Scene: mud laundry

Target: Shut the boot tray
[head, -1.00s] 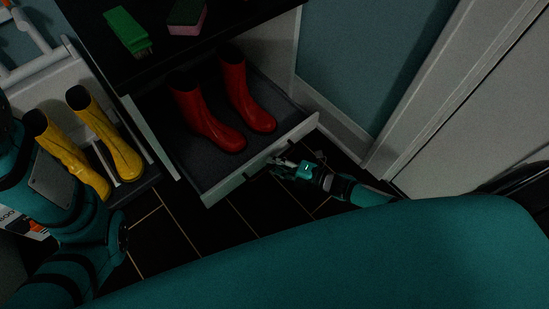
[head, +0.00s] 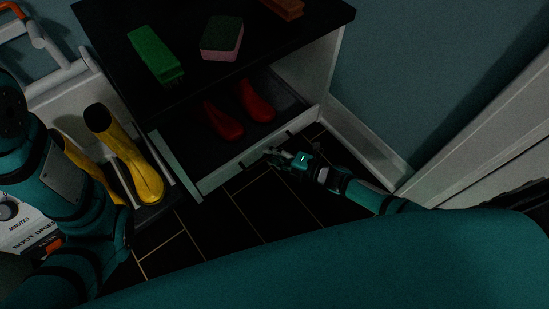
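The boot tray (head: 222,180) is a drawer with a light front and dark inside, pulled partly out from under a black-topped cabinet. A dark bar handle (head: 250,163) runs along the tray's front. My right gripper (head: 274,155) is at the front, its fingertips at the handle. Whether they are closed on it is too small and dark to tell. My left arm shows at the left, but its gripper cannot be made out.
On the cabinet top (head: 190,84) lie a green brush-like block (head: 154,54), a pink-and-dark sponge (head: 221,38) and a brown block (head: 284,8). Yellow boots (head: 135,160) stand on a rack left of the tray. A white door frame (head: 470,120) is at the right. Dark tiled floor lies in front.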

